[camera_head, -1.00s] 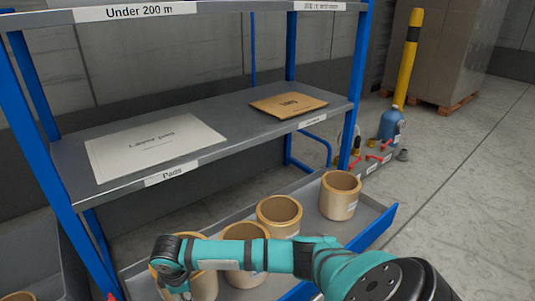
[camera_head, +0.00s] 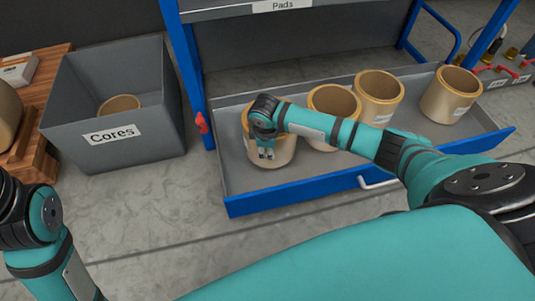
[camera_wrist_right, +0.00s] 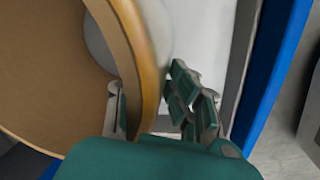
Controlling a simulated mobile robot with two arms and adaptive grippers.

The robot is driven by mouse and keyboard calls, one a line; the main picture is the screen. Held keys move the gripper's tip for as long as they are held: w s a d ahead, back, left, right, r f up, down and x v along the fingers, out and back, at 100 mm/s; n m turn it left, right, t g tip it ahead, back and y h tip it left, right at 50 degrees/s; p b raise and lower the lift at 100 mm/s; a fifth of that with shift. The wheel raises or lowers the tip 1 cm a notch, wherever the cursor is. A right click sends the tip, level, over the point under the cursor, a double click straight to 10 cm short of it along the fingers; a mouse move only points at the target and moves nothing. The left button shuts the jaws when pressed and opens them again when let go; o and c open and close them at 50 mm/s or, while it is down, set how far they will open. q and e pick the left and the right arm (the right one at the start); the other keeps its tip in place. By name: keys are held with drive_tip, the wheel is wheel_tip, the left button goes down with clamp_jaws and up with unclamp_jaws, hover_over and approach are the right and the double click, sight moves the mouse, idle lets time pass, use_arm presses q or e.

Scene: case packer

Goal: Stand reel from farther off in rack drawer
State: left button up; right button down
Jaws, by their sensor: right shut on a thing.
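A tan reel (camera_head: 284,151) stands upright at the left end of the open rack drawer (camera_head: 372,172). My right gripper (camera_head: 265,153) reaches down over its near rim. In the right wrist view, the fingers (camera_wrist_right: 152,108) are shut on the wall of the reel (camera_wrist_right: 135,40), one on each side of it. Other tan reels stand upright to its right: one close by (camera_head: 325,97), one behind that (camera_head: 378,86) and one near the right end (camera_head: 450,97). My left arm shows at the lower left, but its gripper is out of view.
A grey bin (camera_head: 150,150) marked Cores stands left of the rack, with a tan core (camera_head: 120,104) inside. A blue rack post (camera_head: 187,80) rises between bin and drawer. Shelf marked Pads (camera_head: 225,13) hangs above. A wooden pallet (camera_head: 40,150) is at far left.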

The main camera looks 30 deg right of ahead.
drive_tip(key=shift+w+f, duration=0.1)
drive_tip(key=shift+f, duration=0.3)
drive_tip(key=shift+f, duration=0.1)
drive_tip(key=c, duration=1.2)
unclamp_jaws()
drive_tip(key=shift+f, duration=0.1)
drive_tip(key=shift+c, duration=0.2)
